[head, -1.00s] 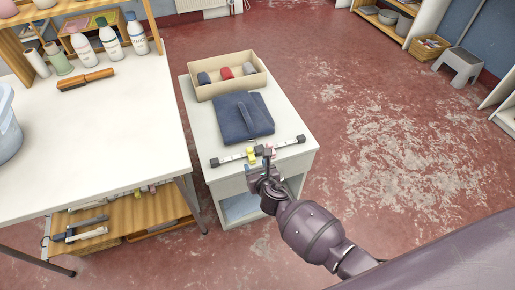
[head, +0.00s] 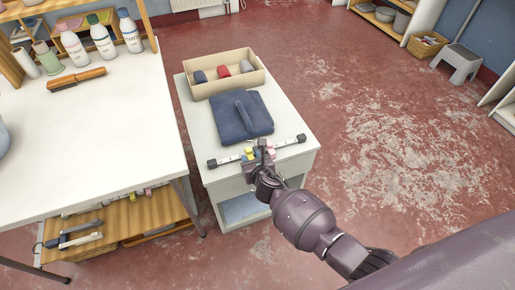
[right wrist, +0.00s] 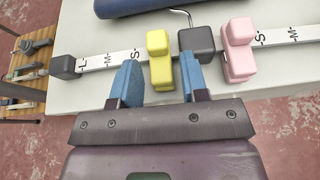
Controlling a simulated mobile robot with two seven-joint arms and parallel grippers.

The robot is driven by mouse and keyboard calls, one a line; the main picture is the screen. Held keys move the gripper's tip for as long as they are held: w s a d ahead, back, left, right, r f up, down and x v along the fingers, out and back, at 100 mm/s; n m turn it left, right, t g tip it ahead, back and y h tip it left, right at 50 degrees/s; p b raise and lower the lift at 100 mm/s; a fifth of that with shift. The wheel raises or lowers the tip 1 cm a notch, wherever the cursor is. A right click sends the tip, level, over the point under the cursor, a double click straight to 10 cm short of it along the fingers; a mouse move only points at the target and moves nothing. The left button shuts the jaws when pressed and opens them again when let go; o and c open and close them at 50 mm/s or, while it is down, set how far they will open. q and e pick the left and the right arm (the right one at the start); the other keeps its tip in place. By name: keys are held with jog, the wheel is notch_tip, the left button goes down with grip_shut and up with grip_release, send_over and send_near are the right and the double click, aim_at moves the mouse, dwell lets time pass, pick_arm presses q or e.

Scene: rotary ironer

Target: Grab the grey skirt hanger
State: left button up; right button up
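The grey skirt hanger (head: 290,142) lies across the front of a small white cabinet top (head: 205,140). In the right wrist view its pale bar (right wrist: 105,60) carries size letters, a dark grey end clip, a dark grey middle block (right wrist: 197,43) with a metal hook, and yellow (right wrist: 160,58) and pink (right wrist: 238,50) pieces. My right gripper (head: 260,153) is at the hanger's middle. My left gripper is out of view.
A folded dark blue garment (head: 240,117) lies behind the hanger. A cardboard box (head: 227,88) with rolled cloths stands at the back. A white table (head: 90,130) is at left, with more hangers (head: 80,232) on its lower shelf.

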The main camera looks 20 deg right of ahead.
grip_shut()
